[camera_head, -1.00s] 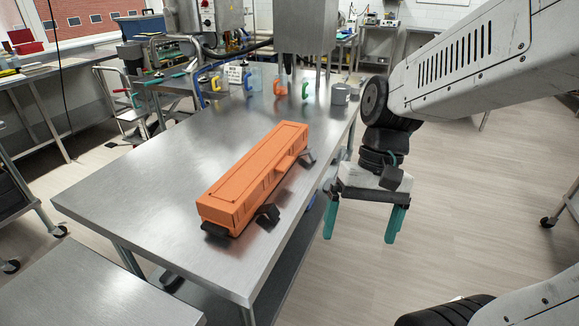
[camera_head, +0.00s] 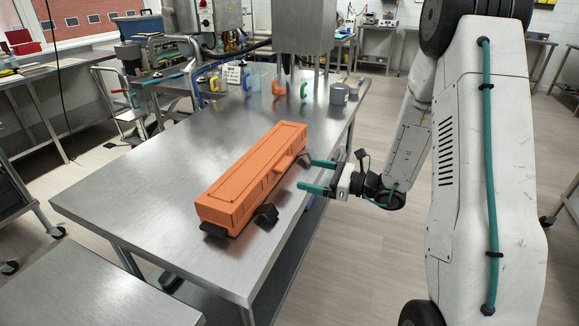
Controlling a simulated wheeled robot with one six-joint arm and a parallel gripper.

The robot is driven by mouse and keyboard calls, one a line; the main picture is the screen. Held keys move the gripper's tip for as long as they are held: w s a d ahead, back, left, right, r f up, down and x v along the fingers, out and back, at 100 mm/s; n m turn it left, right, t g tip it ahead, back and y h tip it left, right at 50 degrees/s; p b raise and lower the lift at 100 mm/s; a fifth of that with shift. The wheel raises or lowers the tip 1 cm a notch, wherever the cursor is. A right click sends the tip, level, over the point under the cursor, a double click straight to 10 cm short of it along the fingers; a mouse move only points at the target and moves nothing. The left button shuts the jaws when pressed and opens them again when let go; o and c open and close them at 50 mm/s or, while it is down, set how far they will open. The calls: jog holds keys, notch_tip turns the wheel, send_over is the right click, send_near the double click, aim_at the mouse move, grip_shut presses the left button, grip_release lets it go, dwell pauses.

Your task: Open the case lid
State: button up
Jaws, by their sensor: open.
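The long orange case (camera_head: 250,178) lies on the steel table, its lid (camera_head: 255,160) down and closed. A handle (camera_head: 284,164) sticks out of its right long side. Dark latch-like pieces show beside it, one near the front right (camera_head: 265,215) and one at the far right. My gripper (camera_head: 318,175) is open and empty at the table's right edge, its two teal fingers pointing left toward the case's handle side. The fingers look apart from the case; their height above the table is hard to tell.
The steel table (camera_head: 130,180) is clear to the left of the case. Several coloured-handle jugs and a grey mug (camera_head: 339,93) stand at its far end. A second steel table (camera_head: 90,295) is at the lower left. Open floor lies to the right.

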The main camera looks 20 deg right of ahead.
aim_at(288, 165)
jog(key=x, duration=0.7)
jog(key=shift+w+a+r, duration=0.1)
jog(key=shift+w+r, duration=0.2)
jog(key=shift+w, duration=0.2)
jog(key=c, duration=1.4)
jog(key=shift+r, duration=0.15)
